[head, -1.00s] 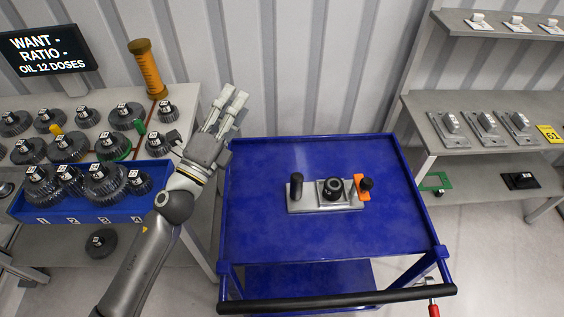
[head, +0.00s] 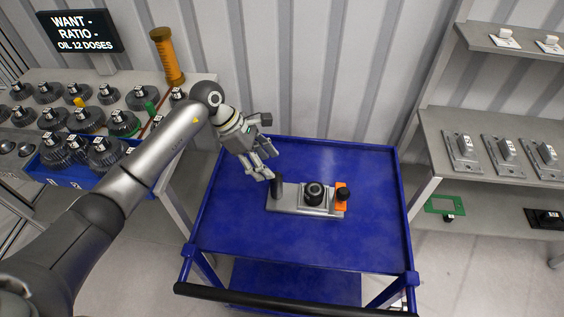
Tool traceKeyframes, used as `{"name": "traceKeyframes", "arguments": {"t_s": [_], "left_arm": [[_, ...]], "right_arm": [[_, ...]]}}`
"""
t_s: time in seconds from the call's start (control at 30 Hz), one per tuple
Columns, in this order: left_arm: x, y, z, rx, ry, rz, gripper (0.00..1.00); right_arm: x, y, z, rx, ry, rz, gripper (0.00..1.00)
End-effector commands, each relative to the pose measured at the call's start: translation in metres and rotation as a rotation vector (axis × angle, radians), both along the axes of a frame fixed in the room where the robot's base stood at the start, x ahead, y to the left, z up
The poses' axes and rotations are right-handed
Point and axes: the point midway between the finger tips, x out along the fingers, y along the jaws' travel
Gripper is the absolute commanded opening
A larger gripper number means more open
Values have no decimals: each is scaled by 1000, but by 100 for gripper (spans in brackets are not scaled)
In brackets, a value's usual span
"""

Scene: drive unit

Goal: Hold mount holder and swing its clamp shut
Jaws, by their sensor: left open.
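The mount holder (head: 288,205) is a grey plate lying on the blue cart top. A dark upright post (head: 277,186) stands at its left end. A black round part (head: 314,193) sits in a square seat right of its middle. An orange clamp piece with a black knob (head: 342,196) is at its right end; I cannot tell if it is fully shut. My left gripper (head: 268,148) is open and empty, above the cart's back left area, its lower finger close to the post. I cannot tell whether it touches. My right gripper is not in view.
The blue cart (head: 370,235) has a raised rim and a black handle at the front; its top is otherwise clear. A gear table with a blue bin (head: 75,173) stands left. Shelves with several grey mounts (head: 503,150) stand right. A corrugated wall is behind.

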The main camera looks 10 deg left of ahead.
Motion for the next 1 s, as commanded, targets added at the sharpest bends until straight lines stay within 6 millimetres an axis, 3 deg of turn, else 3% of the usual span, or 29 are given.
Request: {"name": "traceKeyframes", "arguments": {"t_s": [0.13, 0.43, 0.7, 1.0], "left_arm": [[0, 2, -8, 17, 6, -3, 54], [-1, -22, -51, 11, 7, -4, 54], [0, -36, -79, 13, 3, -3, 54], [0, -40, -82, 12, 5, -2, 54]], "right_arm": [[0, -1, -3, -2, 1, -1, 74], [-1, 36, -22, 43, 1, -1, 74], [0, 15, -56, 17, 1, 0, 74], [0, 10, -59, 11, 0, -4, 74]]}}
